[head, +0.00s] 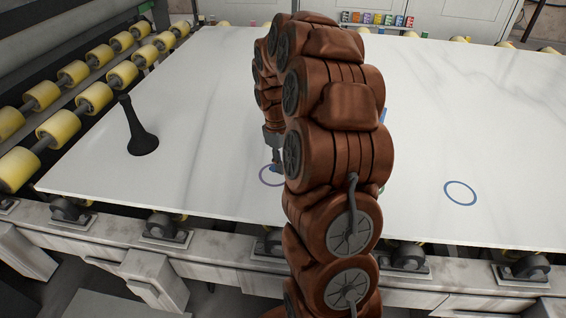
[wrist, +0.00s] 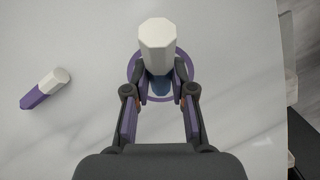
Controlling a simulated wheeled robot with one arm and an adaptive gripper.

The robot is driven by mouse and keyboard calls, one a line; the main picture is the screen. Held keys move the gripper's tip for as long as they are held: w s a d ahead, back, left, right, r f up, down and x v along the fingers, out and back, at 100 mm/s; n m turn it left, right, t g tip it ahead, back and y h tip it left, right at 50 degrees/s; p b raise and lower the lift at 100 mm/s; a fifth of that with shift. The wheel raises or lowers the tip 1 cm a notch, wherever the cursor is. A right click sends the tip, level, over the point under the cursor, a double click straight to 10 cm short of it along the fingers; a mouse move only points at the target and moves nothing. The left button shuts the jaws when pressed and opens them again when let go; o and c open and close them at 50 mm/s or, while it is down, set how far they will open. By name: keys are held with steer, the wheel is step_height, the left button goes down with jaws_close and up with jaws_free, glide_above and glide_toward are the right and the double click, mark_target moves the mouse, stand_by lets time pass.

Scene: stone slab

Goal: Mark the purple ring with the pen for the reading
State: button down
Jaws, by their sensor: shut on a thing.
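My gripper (wrist: 161,92) is shut on a pen (wrist: 157,42) with a white faceted end and a dark blue part below. It holds the pen roughly upright over the purple ring (wrist: 188,73), which surrounds it in the wrist view. In the head view the purple ring (head: 263,180) lies near the slab's front edge, partly hidden by my arm, with the blue lower part of the pen over it. I cannot tell whether the tip touches the slab. A second pen, purple and white (wrist: 45,88), lies on the slab to the left in the wrist view.
The white slab (head: 220,90) rests on rollers (head: 95,95). A black stand-like object (head: 136,128) is at its left. A blue ring (head: 460,193) is at the right. Bits of blue and green show beside my arm. Small coloured blocks (head: 377,19) line the back.

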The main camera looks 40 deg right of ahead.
steer(key=shift+f+b, duration=0.4)
steer(key=shift+f, duration=0.25)
stand_by(1.8)
steer(key=shift+s+d+b, duration=0.2)
steer(key=shift+s+b, duration=0.25)
steer(key=shift+s, duration=0.45)
steer(key=shift+s+d+b, duration=0.15)
steer(key=shift+s+b, duration=0.25)
steer(key=shift+s, duration=0.45)
stand_by(2.7)
steer(key=shift+r, duration=0.1)
steer(key=shift+r+p, duration=1)
steer(key=shift+r, duration=2.5)
